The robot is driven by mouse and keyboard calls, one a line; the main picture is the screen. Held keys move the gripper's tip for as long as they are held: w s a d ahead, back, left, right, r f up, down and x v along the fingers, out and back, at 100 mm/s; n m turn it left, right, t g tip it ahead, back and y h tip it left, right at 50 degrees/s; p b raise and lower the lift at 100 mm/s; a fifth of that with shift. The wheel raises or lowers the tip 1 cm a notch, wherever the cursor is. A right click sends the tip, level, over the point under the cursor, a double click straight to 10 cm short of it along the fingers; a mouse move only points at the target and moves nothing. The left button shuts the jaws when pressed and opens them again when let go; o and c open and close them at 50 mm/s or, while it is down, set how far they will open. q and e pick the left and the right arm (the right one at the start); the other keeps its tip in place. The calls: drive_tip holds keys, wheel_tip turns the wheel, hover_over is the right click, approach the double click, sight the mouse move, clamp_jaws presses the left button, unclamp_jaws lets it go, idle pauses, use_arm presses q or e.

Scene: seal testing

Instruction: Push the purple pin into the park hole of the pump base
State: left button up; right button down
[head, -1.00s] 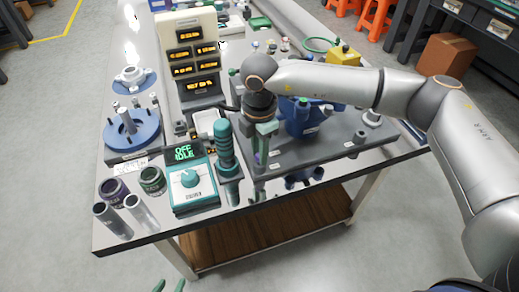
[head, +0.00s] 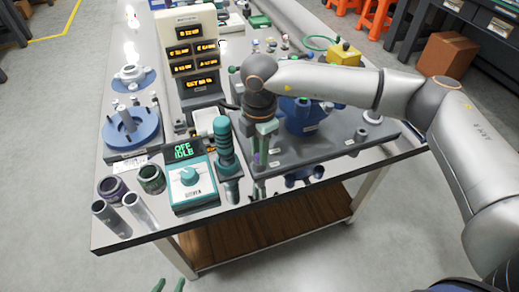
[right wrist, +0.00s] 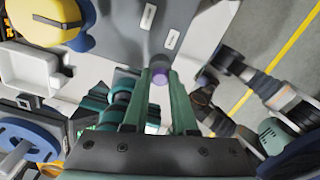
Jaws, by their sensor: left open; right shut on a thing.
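My right gripper (head: 261,165) points down at the front left edge of the grey pump base (head: 345,150), which carries a blue pump body (head: 303,120). It is shut on the purple pin (right wrist: 159,77), whose purple end shows between the fingertips in the right wrist view. In the head view the pin is mostly hidden by the fingers. The park hole cannot be made out, so I cannot tell whether the pin is in it. In the right wrist view the base (right wrist: 190,20) lies just beyond the fingertips. My left gripper (head: 168,286) is open and empty at the bottom edge.
A teal-handled tool (head: 226,150) stands close left of my right gripper, beside a teal control box (head: 190,182) reading OFF IDLE. Metal tubes (head: 140,212) and dark rings (head: 152,179) stand at the front left. A blue flanged disc (head: 132,130) sits behind them.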

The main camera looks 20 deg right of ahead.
drive_tip(key=shift+f, duration=0.1)
idle(0.3)
drive_tip(key=c, duration=0.6)
unclamp_jaws()
drive_tip(key=shift+c, duration=0.2)
